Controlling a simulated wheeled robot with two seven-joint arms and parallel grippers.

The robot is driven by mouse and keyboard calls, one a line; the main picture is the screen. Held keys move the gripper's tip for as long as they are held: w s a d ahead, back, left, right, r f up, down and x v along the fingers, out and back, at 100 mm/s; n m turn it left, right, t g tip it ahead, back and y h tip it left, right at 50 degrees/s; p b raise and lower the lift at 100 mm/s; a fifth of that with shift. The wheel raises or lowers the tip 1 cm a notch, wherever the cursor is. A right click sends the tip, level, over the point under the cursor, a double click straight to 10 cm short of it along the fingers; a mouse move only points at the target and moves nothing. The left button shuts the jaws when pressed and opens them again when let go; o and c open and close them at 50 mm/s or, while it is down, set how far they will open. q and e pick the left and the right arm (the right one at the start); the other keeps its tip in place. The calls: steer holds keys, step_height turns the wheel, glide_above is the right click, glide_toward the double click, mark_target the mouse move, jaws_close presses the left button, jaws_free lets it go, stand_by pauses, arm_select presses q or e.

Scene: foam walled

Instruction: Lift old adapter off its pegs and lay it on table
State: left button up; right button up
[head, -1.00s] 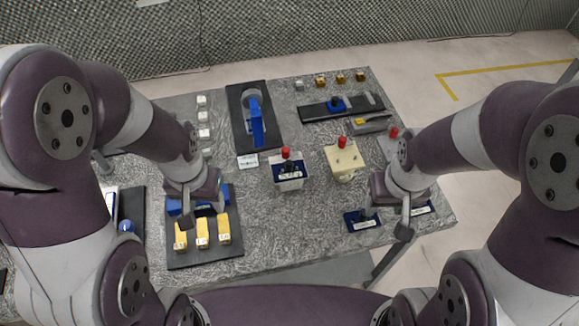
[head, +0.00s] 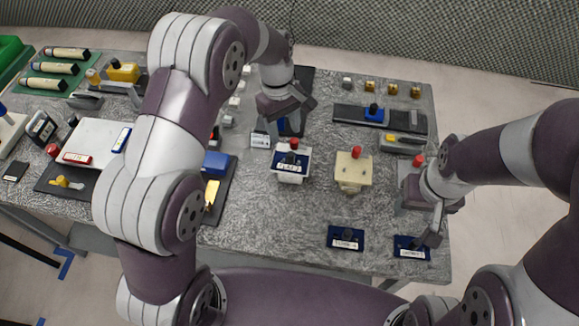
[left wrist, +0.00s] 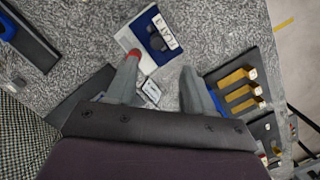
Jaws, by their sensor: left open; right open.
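A blue plate with a white label and dark knob (head: 291,161), which I take for the old adapter, sits on a white block with a red knob near the table's middle. In the left wrist view the plate (left wrist: 158,33) lies beyond my fingers; the label is too blurred to read surely. My left gripper (head: 285,122) is open and empty, behind the white block and above a dark tray; its fingers also show in the left wrist view (left wrist: 160,88), apart from the plate. My right gripper (head: 438,228) is open and empty at the right table edge, beside a labelled blue plate (head: 411,248).
A cream block (head: 353,171) with a red knob stands right of the white one. Another labelled blue plate (head: 345,238) lies in front. A dark rack (head: 350,117) is behind. Bare table shows in front of the white block (head: 275,225).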

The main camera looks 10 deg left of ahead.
mark_target(290, 153)
arm_select(q)
steer(key=f, duration=0.1)
steer(key=d+f+p, duration=0.1)
steer(key=f, duration=0.1)
steer(key=shift+d+f, duration=0.35)
steer(key=f+p, duration=0.1)
steer(key=f, duration=0.1)
steer(key=s+f, duration=0.1)
steer(key=f, duration=0.1)
steer(key=shift+a+p, duration=0.1)
steer(key=shift+p, duration=0.25)
steer(key=shift+f, duration=0.25)
steer(key=shift+c, duration=0.3)
arm_select(e)
steer(key=shift+w+d+r, duration=0.2)
steer(key=shift+d+r, duration=0.2)
steer(key=shift+d, duration=0.05)
arm_select(q)
jaws_close()
arm_select(e)
steer(key=shift+s, duration=0.1)
